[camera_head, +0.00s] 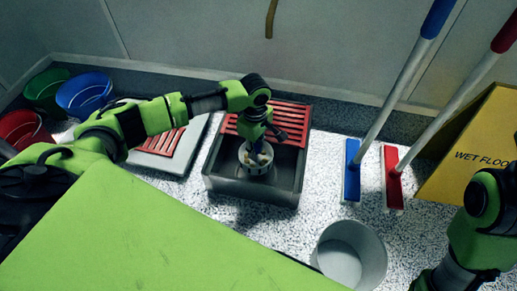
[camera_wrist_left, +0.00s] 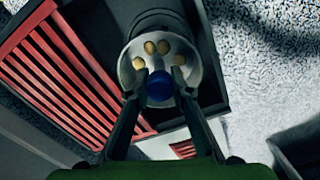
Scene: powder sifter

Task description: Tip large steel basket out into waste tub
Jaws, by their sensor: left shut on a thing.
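The large steel basket (camera_head: 246,156) is a small round metal basket with several tan lumps in it. It is over or in a dark grey floor basin (camera_head: 225,186); its exact height is hard to tell. My left gripper (camera_head: 262,145) points down at it. In the left wrist view the fingers (camera_wrist_left: 157,84) close on a blue ball-like part (camera_wrist_left: 160,92) at the near side of the basket (camera_wrist_left: 141,47), which looks upright. The waste tub (camera_head: 350,231), probably the round light-grey open one, stands at lower right, apart from the basket. It looks empty.
Red slatted grates (camera_head: 284,121) lie at the basin's back and to its left. Blue and red long-handled brushes (camera_head: 353,185) and a yellow wet floor sign (camera_head: 470,150) stand at right. Coloured buckets (camera_head: 82,93) are at far left. Speckled floor is clear between basin and tub.

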